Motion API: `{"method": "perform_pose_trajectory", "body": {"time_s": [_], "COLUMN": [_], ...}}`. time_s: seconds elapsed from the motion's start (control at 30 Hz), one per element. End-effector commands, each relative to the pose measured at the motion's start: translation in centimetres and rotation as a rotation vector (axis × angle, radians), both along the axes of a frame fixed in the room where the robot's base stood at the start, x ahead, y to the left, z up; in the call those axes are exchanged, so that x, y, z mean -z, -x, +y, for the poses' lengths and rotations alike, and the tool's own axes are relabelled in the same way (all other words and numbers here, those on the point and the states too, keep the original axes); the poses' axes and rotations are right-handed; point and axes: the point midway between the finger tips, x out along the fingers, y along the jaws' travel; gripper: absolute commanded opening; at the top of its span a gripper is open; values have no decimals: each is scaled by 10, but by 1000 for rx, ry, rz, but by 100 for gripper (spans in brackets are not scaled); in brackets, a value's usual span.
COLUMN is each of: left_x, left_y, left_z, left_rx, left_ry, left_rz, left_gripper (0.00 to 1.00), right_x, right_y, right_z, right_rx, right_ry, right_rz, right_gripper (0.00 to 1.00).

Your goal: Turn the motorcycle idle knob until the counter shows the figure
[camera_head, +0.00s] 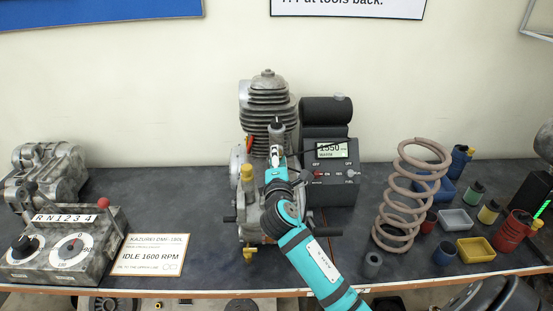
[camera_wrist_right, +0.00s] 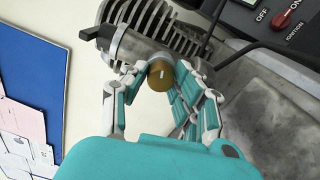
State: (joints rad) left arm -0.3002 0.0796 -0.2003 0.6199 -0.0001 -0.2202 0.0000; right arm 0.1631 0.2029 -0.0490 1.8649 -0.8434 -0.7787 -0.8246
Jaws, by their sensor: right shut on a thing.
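The brass idle knob (camera_wrist_right: 160,76) has a pale slot mark on its end and sits between the fingers of my right gripper (camera_wrist_right: 159,70), which is shut on it. In the head view my right gripper (camera_head: 276,135) is at the finned engine (camera_head: 267,98) and hides the knob. The counter (camera_head: 331,150) on the dark box right of the engine is partly covered by a cable; it seems to read 1350, but the digits are small. A card (camera_head: 150,256) at the left reads IDLE 1600 RPM. My left gripper is not in view.
A control box (camera_head: 62,245) with a dial and levers stands at the left. A large coil spring (camera_head: 408,195) stands right of the engine. Small bins (camera_head: 475,249) and coloured canisters (camera_head: 489,211) fill the right.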

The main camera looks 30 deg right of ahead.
Motion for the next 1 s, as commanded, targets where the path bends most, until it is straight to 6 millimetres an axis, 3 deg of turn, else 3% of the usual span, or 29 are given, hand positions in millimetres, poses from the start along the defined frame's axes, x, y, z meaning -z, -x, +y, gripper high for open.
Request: {"method": "perform_pose_trajectory", "body": {"time_s": [0.2, 0.23, 0.4, 0.77, 1.0], "left_x": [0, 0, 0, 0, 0], "left_y": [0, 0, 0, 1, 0], "left_z": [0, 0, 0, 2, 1], "left_rx": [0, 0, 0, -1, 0], "left_ry": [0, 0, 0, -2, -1], "left_rz": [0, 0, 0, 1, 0], "left_gripper": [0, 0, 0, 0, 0], "right_x": [1, 1, 0, 1, 2], "right_y": [0, 0, 0, 6, 44], "right_z": [0, 0, 0, 4, 27], "right_rx": [1, 1, 1, -1, -1], "right_ry": [0, 0, 0, 1, -3], "right_rz": [1, 1, 1, 2, 3], "right_gripper": [0, 29, 50, 50, 50]}}
